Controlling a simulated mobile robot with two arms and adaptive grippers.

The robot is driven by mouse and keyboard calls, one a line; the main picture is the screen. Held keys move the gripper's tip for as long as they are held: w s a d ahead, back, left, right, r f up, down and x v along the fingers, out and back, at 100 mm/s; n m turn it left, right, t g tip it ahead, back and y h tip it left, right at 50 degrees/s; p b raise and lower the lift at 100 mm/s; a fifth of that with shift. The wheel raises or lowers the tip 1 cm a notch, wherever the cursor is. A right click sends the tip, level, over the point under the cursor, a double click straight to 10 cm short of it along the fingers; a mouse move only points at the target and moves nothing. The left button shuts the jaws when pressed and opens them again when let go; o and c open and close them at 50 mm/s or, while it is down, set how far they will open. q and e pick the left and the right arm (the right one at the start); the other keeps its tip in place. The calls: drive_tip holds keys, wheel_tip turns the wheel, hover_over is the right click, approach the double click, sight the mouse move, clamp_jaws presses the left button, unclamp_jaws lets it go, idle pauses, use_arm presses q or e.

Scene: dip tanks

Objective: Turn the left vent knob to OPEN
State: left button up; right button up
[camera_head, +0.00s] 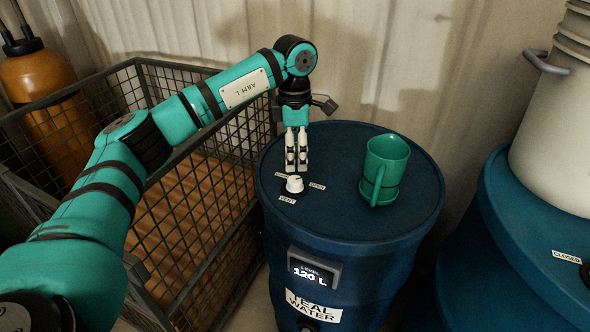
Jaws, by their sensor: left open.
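The left vent knob (294,185) is a small white knob on top of the blue drum (345,222) marked TEAL WATER. An OPEN label (317,186) lies to its right and a VENT label (288,198) in front of it. Another label behind it to the left is partly hidden and too small to read. Which way the knob points is hard to tell. My left gripper (297,166) points down just behind and above the knob, its fingers open with a narrow gap and nothing seen between them. Whether it touches the knob is unclear. My right gripper is out of view.
A green mug (384,170) stands on the drum lid, right of the knob. A wire-mesh cage (196,225) is close on the left, under my left arm. Another blue drum (520,250) with a CLOSED label and a pale bucket (556,135) stand at right.

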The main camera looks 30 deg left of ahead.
use_arm(q)
drive_tip(key=shift+r, duration=2.3)
drive_tip(key=shift+f, duration=0.15)
